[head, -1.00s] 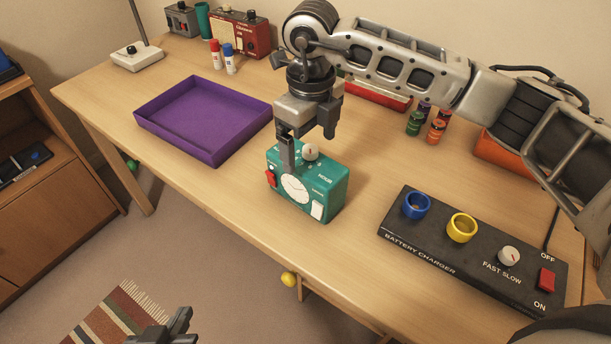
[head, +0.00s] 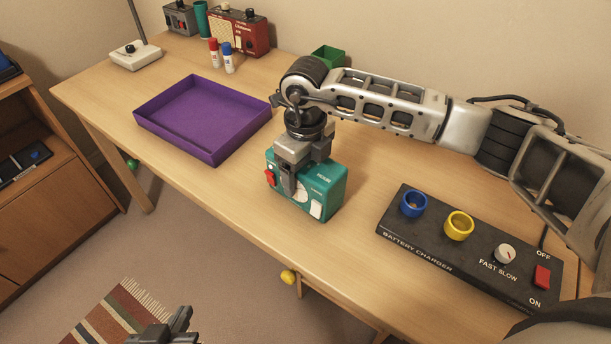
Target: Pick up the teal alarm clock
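The teal alarm clock (head: 327,186) stands upright on the wooden desk, with a white dial, a red switch at its left and a white one at its lower right. My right gripper (head: 305,172) points down over it. One finger lies in front of the dial; the other is hidden behind the wrist and clock, so I cannot tell whether the fingers grip it. My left gripper (head: 170,328) is only partly in view at the bottom edge, away from the desk, and its opening is unclear.
A purple tray (head: 150,125) lies left of the clock. A black battery charger (head: 440,262) with blue and yellow cups lies to the right. Glue sticks (head: 227,60), a red box (head: 240,35) and a green box (head: 328,58) stand at the back. Bare desk separates clock and tray.

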